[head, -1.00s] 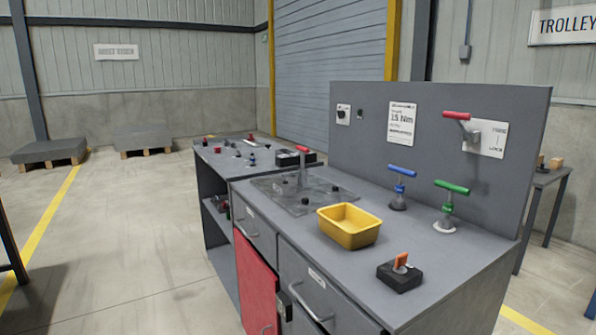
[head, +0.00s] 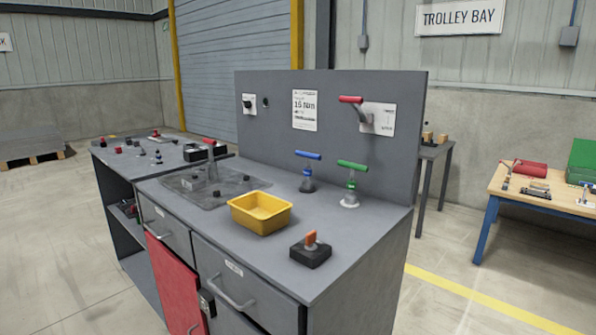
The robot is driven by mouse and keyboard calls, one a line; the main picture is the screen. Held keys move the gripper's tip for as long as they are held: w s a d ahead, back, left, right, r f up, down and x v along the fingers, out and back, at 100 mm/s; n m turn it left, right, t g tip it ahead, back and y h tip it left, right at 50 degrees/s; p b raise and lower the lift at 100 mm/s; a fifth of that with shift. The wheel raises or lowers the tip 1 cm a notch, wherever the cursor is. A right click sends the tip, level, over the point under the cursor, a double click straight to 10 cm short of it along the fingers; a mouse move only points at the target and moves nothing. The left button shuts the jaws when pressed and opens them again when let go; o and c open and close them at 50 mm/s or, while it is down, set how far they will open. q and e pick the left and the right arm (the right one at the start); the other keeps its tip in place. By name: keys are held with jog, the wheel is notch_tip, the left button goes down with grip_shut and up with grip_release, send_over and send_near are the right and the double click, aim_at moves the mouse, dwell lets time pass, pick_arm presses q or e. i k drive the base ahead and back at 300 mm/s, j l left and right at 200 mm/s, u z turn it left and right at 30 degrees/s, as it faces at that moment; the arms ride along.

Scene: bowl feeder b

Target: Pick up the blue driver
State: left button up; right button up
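The blue driver (head: 308,170) stands upright on the grey workbench (head: 330,240), near the back panel. It has a blue T-shaped handle on top, a blue collar and a dark base. A similar green-handled driver (head: 350,184) with a pale base stands to its right. Neither of my grippers shows in the head view.
A yellow bin (head: 261,213) sits in front of the drivers. A black block with an orange lever (head: 311,249) is near the bench's front right. A red lever (head: 355,105) juts from the back panel (head: 275,130). A wooden table (head: 535,189) stands at right, across open floor.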

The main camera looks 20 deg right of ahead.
aim_at(307, 185)
jog(key=i+l+u, duration=0.1)
jog(key=l+u, duration=0.25)
jog(key=u, duration=0.15)
jog(key=l+u, duration=0.8)
jog(key=u, duration=0.15)
